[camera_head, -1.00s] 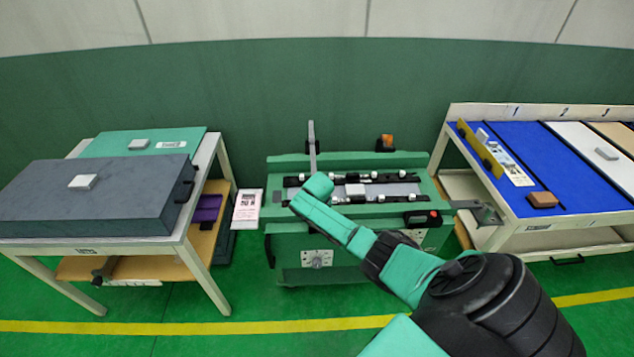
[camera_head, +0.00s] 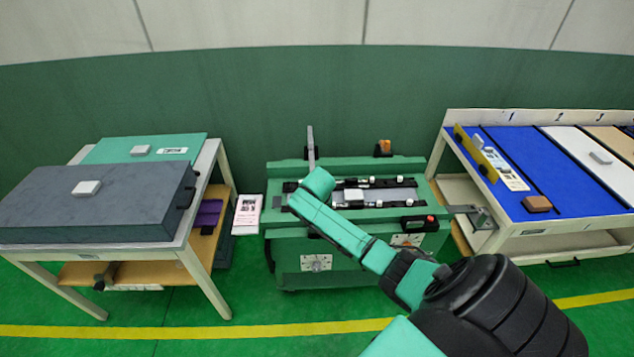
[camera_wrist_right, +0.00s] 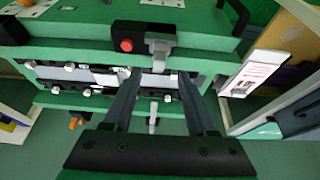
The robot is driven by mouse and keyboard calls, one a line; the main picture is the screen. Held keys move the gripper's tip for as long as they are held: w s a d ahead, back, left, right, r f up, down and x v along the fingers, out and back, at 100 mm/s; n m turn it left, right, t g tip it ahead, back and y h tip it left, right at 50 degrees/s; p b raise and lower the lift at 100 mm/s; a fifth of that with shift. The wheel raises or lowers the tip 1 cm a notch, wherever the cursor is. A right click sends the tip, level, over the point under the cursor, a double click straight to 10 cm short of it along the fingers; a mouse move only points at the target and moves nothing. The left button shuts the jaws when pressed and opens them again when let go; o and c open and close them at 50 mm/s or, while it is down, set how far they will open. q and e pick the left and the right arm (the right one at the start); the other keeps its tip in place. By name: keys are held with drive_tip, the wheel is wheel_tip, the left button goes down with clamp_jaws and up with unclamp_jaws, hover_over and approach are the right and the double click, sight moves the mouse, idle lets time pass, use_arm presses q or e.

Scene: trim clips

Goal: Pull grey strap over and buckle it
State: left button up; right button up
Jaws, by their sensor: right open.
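A pale grey strip (camera_head: 383,195), which may be the grey strap, lies between black rails on the green bench. A small whitish block (camera_head: 353,195) sits on it. An upright grey bar (camera_head: 311,145) stands at the bench's back edge; I cannot tell whether it belongs to the strap. In the right wrist view my right gripper (camera_wrist_right: 158,80) is open, with its two dark fingers apart over the rails and strip and nothing clearly held. A grey metal piece (camera_wrist_right: 160,45) stands beyond the fingertips, possibly a buckle. In the head view my right arm hides part of the bench. My left gripper is not in view.
A black box with a red button (camera_head: 430,218) is on the bench's front right. An orange piece (camera_head: 384,147) stands at the back. A table with a dark slab (camera_head: 100,205) is at left; a blue-topped table (camera_head: 560,185) is at right. A white card (camera_head: 247,214) is by the bench's left.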

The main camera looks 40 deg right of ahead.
drive_tip(key=v, duration=0.7)
drive_tip(key=shift+f, duration=0.15)
